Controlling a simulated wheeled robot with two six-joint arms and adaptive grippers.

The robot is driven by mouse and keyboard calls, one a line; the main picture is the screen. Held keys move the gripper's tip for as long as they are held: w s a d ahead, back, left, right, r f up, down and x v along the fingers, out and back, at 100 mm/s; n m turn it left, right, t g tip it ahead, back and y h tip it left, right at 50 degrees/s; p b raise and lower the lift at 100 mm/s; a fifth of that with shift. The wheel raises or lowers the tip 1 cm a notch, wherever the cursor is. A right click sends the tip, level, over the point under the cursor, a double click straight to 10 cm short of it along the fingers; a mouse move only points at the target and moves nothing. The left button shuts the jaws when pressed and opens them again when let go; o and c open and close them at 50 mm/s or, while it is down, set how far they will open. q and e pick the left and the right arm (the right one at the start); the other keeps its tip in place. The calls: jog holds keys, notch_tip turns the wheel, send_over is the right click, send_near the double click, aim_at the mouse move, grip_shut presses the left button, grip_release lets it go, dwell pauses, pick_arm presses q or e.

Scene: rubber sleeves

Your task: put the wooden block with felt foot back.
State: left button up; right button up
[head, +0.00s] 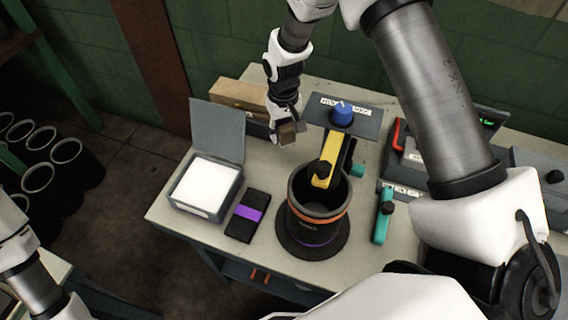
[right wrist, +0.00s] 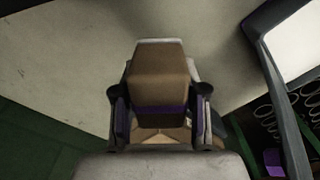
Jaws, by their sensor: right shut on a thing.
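The wooden block (head: 287,134) is small and brown, held above the back part of the table, left of the blue knob. My right gripper (head: 288,126) is shut on it. In the right wrist view the block (right wrist: 159,68) stands out between the two fingers of the gripper (right wrist: 160,112), with a purple band across it. I cannot make out its felt foot for sure. My left arm shows at the lower left of the head view, but its gripper is out of the picture.
A wooden box (head: 240,96) stands at the table's back edge. A lidded grey box (head: 228,196) with white contents stands open beside a black pouch (head: 239,228). A black sleeve (head: 316,223) stands at the middle, near a yellow-and-black tool (head: 326,168) and a blue knob (head: 343,113).

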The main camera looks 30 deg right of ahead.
aim_at(284, 160)
notch_tip(284, 160, down, 9)
jog(key=p, duration=0.2)
jog(key=shift+s+p, duration=0.15)
jog(key=shift+p, duration=0.2)
jog(key=shift+f, duration=0.4)
jog(key=shift+a+f+b, duration=0.1)
jog(key=shift+f+b, duration=0.05)
jog(key=shift+b, duration=0.15)
jog(key=o, duration=1.2)
